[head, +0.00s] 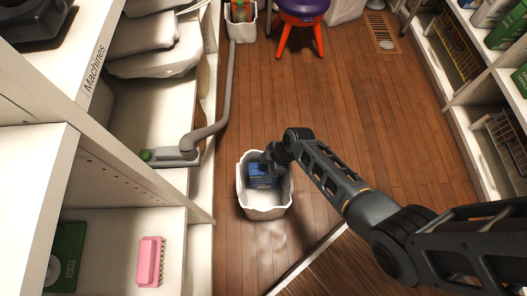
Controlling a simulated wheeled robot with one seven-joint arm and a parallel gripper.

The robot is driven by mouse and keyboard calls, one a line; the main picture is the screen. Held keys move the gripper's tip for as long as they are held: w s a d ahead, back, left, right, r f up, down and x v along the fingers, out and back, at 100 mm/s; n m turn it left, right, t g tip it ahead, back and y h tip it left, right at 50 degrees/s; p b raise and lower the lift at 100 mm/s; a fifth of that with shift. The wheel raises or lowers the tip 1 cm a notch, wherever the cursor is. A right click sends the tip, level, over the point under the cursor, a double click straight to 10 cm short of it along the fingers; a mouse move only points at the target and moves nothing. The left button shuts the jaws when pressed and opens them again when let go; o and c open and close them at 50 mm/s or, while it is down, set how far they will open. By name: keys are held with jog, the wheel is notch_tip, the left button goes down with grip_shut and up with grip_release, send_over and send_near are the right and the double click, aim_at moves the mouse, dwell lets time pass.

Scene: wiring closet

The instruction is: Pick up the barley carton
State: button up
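A blue carton (261,181) with small print sits inside a white bin (265,209) on the wooden floor. Its label is too small to read, so I cannot tell whether it is the barley carton. My gripper (268,163) reaches down into the bin from the right, right at the top of the blue carton. The fingers are dark and small against it, and I cannot tell whether they are open or shut on it. My wrist hides part of the bin's upper right side.
A green carton (68,255) and a pink brush (150,261) lie on the lower left shelf. A vacuum hose (227,90) runs beside the left shelves. A purple stool (301,10) with orange legs stands at the back. Shelves with green boxes line the right. The middle floor is clear.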

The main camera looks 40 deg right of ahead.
grip_shut()
dwell(0.3)
